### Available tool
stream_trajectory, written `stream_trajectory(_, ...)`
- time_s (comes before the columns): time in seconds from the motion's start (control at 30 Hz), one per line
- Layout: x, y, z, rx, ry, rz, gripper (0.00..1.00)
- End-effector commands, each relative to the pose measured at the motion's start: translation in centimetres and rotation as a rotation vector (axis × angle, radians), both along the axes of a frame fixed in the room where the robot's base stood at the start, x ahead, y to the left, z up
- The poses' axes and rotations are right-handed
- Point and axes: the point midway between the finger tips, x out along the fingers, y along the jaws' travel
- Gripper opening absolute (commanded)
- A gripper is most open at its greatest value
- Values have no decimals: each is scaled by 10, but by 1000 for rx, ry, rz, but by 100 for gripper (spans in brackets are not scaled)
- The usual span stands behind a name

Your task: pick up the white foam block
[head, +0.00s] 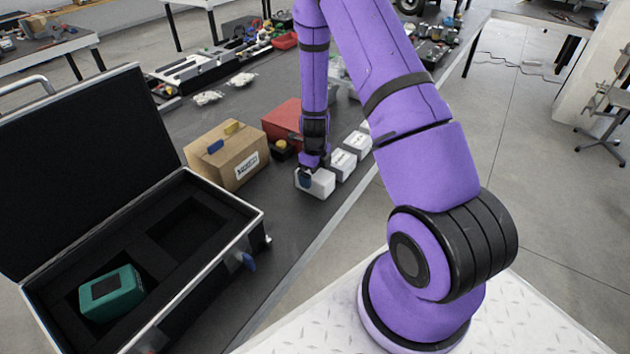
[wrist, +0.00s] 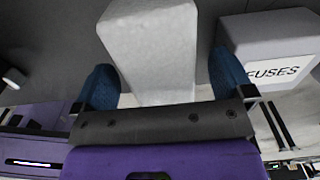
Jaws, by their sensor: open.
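The white foam block (head: 318,184) lies on the dark table near its right edge in the head view, just under my gripper (head: 309,178). In the wrist view the block (wrist: 152,48) is a pale, plain box between the two blue fingertips of my gripper (wrist: 165,85). The fingers stand apart, one on each side of the block's near end, with a visible gap on at least the right side. I cannot tell whether the left finger touches it. The arm hides part of the block in the head view.
A white box labelled FUSES (wrist: 270,60) stands close to the right finger. More white boxes (head: 343,164) line the table edge. A red box (head: 284,121), a cardboard box (head: 228,155) and an open black case (head: 255,222) with a teal device (head: 111,293) stand to the left.

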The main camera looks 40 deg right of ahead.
Motion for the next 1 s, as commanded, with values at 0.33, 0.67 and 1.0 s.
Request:
stream_trajectory(0.33, -1, 0, -36, 0, 1, 0, 99)
stream_trajectory(0.67, 0, 0, -36, 0, 1, 0, 76)
stream_trajectory(1.0, -1, 0, -36, 0, 1, 0, 46)
